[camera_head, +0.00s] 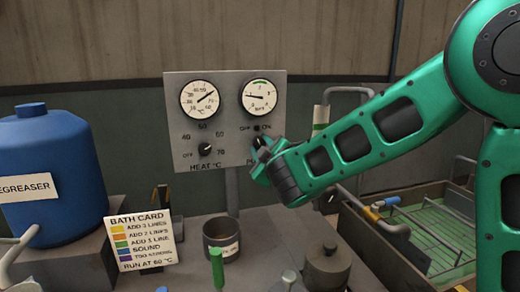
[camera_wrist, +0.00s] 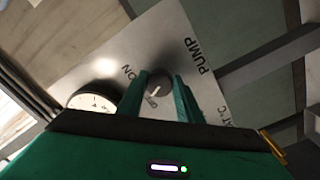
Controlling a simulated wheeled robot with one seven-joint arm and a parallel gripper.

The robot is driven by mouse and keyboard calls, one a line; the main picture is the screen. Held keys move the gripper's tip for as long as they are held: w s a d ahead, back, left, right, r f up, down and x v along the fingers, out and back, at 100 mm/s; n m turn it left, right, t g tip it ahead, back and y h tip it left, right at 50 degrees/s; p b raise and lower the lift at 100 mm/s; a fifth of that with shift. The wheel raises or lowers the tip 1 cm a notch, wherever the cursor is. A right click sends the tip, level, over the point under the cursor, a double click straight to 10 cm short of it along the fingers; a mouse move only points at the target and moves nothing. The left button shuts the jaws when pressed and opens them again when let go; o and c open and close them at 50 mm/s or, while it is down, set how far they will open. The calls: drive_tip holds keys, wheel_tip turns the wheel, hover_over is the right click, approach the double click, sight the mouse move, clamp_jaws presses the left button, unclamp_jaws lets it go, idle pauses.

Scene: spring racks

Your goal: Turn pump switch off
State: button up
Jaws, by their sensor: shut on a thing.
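The pump switch is a dark round knob (camera_wrist: 157,80) on the grey panel (camera_wrist: 160,35), by the PUMP and ON labels in the wrist view. In the head view my green gripper (camera_head: 262,158) is at the lower right of the panel and hides most of the switch below its OFF and ON labels. In the wrist view my gripper's two fingers (camera_wrist: 160,98) are on either side of the knob, shut on it. I cannot tell clearly which way the knob points.
The panel also carries two gauges (camera_head: 202,99) (camera_head: 260,96) and a HEAT dial (camera_head: 205,149). A blue degreaser drum (camera_head: 50,150), bath card (camera_head: 143,242), metal cup (camera_head: 221,238) and lidded pot (camera_head: 326,268) stand below. A green tray (camera_head: 425,240) is at right.

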drive_tip(key=shift+d+f+n, duration=0.1)
drive_tip(key=shift+f+n, duration=0.05)
drive_tip(key=shift+n, duration=0.45)
drive_tip(key=o, duration=1)
drive_tip(key=shift+o, duration=0.2)
drive_tip(key=shift+s, duration=0.1)
drive_tip(key=s+d, duration=0.2)
drive_tip(key=s, duration=0.8)
drive_tip(key=shift+s, duration=0.15)
